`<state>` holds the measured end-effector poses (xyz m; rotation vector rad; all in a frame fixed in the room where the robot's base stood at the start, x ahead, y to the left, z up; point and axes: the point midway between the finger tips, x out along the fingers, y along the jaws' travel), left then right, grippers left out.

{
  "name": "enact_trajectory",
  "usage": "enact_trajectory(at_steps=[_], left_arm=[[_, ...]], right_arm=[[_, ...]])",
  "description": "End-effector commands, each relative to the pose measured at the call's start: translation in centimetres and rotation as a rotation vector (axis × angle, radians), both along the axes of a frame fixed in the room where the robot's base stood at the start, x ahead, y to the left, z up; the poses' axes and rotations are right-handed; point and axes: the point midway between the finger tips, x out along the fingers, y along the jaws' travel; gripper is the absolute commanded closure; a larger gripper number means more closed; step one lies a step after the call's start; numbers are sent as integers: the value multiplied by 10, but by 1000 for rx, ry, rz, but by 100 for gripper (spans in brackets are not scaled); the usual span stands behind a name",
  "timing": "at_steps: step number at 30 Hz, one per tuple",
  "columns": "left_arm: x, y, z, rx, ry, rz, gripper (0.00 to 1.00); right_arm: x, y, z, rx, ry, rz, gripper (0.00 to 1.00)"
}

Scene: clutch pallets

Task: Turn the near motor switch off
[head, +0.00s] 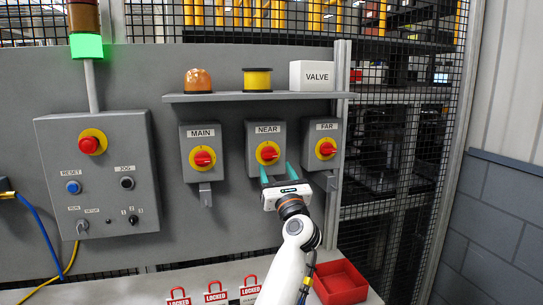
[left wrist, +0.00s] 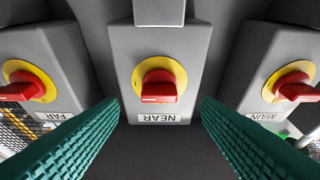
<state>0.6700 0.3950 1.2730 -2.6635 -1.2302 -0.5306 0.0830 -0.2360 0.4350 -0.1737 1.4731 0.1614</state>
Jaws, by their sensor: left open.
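The near motor switch is a red knob (head: 268,153) on a yellow disc, on a grey box (head: 253,131) labelled NEAR. It also shows in the centre of the left wrist view (left wrist: 159,86), upside down, its handle lying about level. My left gripper (head: 277,171) is open and empty just below and in front of this knob. In the left wrist view its teal fingers (left wrist: 161,108) stand apart on either side of the knob, with no contact visible. My right gripper is not in view.
A MAIN switch (head: 203,157) is on the left and a FAR switch (head: 326,149) on the right, close by. A shelf (head: 225,97) runs above. Below are red LOCKED tags (head: 216,293) and a red tray (head: 341,283). A control box (head: 105,205) hangs at left.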

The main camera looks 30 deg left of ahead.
Motion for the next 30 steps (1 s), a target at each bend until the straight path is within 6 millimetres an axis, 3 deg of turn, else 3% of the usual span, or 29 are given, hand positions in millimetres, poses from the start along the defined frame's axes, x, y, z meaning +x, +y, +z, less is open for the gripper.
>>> enact_trajectory(at_steps=[9,21,28,30], left_arm=[[29,34,20,3,1,-1,42],[33,38,20,2,1,-1,42],[33,38,20,3,2,-1,79],[33,38,20,3,2,-1,83]], right_arm=[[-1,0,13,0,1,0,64],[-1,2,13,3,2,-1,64],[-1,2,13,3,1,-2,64],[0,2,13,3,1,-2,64]])
